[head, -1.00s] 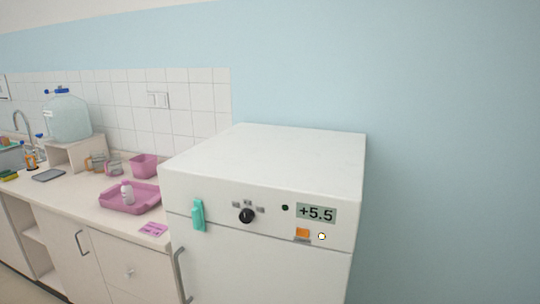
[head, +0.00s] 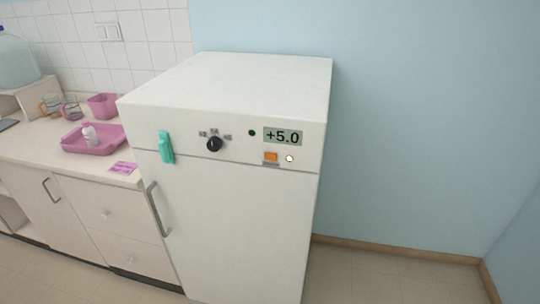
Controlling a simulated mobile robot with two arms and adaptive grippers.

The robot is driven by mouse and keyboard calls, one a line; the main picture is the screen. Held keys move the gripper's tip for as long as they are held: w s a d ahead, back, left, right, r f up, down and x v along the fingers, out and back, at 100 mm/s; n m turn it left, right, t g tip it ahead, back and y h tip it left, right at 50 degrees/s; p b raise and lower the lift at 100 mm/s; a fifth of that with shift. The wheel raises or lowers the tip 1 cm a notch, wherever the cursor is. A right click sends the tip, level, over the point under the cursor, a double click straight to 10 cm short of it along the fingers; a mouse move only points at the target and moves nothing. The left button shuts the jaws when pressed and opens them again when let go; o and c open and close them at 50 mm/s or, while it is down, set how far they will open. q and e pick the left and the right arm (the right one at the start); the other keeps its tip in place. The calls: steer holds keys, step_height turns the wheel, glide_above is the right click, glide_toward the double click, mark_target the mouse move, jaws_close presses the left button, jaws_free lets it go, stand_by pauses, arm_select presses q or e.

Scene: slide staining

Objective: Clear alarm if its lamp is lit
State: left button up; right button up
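A white fridge-like cabinet (head: 235,215) stands in the middle of the head view. On its front panel, a display (head: 283,136) reads +5.0. Below it are an orange button (head: 270,157) and a small round lamp (head: 290,159), which looks bright with a pale yellow-white glow. A small dark round indicator (head: 252,133) left of the display looks unlit. A black knob (head: 214,144) sits further left, with small labels around it. Neither of my grippers is in view.
A teal clip-like item (head: 166,147) is on the cabinet's front left, above its door handle (head: 157,209). Floor (head: 390,275) right of the cabinet is clear.

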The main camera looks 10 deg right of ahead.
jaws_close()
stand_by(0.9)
